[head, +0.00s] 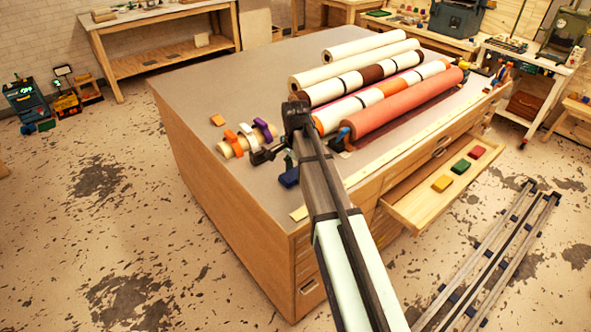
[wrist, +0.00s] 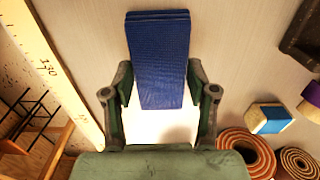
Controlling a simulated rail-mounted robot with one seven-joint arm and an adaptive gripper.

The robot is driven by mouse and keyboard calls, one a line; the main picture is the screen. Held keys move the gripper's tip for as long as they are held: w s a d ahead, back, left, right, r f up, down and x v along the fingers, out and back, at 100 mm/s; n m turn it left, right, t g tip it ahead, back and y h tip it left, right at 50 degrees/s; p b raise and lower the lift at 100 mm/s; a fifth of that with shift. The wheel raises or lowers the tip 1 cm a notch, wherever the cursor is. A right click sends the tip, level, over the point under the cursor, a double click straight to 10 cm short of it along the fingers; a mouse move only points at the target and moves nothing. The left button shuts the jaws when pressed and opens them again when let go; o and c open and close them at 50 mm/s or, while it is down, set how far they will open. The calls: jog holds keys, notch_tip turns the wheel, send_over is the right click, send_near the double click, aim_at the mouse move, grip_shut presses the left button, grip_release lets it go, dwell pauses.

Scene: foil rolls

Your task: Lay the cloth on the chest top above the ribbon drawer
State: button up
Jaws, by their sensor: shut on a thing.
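The cloth (wrist: 160,45) is a folded dark blue strip. In the wrist view it lies between the two fingers of my gripper (wrist: 160,88), which is shut on its near part. In the head view the cloth (head: 289,178) is a small blue patch over the near part of the chest top (head: 205,95). My arm partly hides the gripper there. I cannot tell whether the cloth touches the top. One drawer (head: 408,212) on the chest's right side stands open with yellow, green and red blocks in it. I cannot tell which drawer is for ribbon.
Long foil rolls (head: 400,103) lie across the right part of the top. Ribbon spools (head: 247,138) and an orange block (head: 217,120) lie left of my gripper. A yellow ruler (wrist: 62,75) runs along the top's edge. The far left of the top is clear.

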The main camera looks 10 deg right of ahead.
aim_at(296, 173)
jog(key=shift+f, duration=0.2)
jog(key=o, duration=1.1)
jog(key=shift+o, duration=0.2)
jog(key=shift+r, duration=0.1)
notch_tip(296, 173, up, 12)
jog(key=b, duration=0.2)
jog(key=shift+b, duration=0.35)
jog(key=shift+r, duration=0.1)
